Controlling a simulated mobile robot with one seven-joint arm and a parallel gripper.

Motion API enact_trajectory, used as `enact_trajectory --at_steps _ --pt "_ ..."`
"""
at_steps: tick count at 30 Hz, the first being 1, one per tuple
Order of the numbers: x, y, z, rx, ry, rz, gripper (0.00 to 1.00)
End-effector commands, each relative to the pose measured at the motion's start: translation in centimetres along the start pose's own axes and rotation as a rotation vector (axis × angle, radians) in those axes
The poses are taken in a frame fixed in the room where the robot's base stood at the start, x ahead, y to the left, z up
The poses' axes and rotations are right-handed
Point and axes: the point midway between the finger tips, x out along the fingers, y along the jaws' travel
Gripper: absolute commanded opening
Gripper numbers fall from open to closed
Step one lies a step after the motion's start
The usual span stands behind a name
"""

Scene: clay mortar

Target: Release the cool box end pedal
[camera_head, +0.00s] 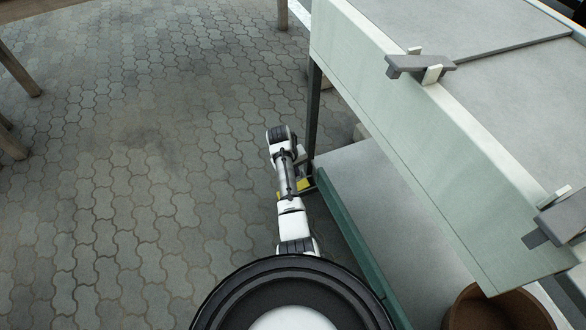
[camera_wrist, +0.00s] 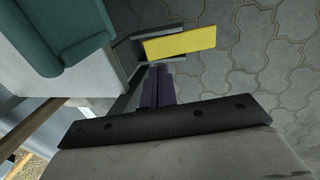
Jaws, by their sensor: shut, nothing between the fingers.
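The cool box (camera_head: 400,115) looks like a large pale green body with a grey top at the right of the head view. A yellow pedal (camera_head: 304,184) sits low at its near-left end, partly hidden under my arm. In the wrist view the yellow pedal (camera_wrist: 182,41) lies between two grey side bars above the paving. My gripper (camera_wrist: 160,69) is shut and empty, its dark purplish fingers pointing at the pedal's lower left edge, by the nearer bar. I cannot tell whether they touch. In the head view my arm hides the fingers.
A lower shelf with a teal edge (camera_head: 352,240) runs beside my arm. A dark upright leg (camera_head: 314,105) stands beyond the pedal. Grey latches (camera_head: 420,66) sit on the upper rim. A brown pot (camera_head: 497,308) stands at lower right. Paving (camera_head: 130,170) to the left is clear.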

Motion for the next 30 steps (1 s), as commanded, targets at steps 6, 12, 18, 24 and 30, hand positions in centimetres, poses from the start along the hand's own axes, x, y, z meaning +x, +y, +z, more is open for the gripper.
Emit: enact_trajectory --at_steps 6,12,18,24,30 --pt "4.9 -0.1 0.0 0.000 -0.001 0.001 0.00" --pt "7.3 -0.1 0.0 -0.001 0.000 0.000 0.00" --pt "7.8 0.0 -0.1 0.000 0.002 0.000 0.00" --pt "7.8 0.0 -0.1 0.000 0.002 0.000 0.00" --pt "7.8 0.0 0.0 0.000 0.001 0.000 0.00"
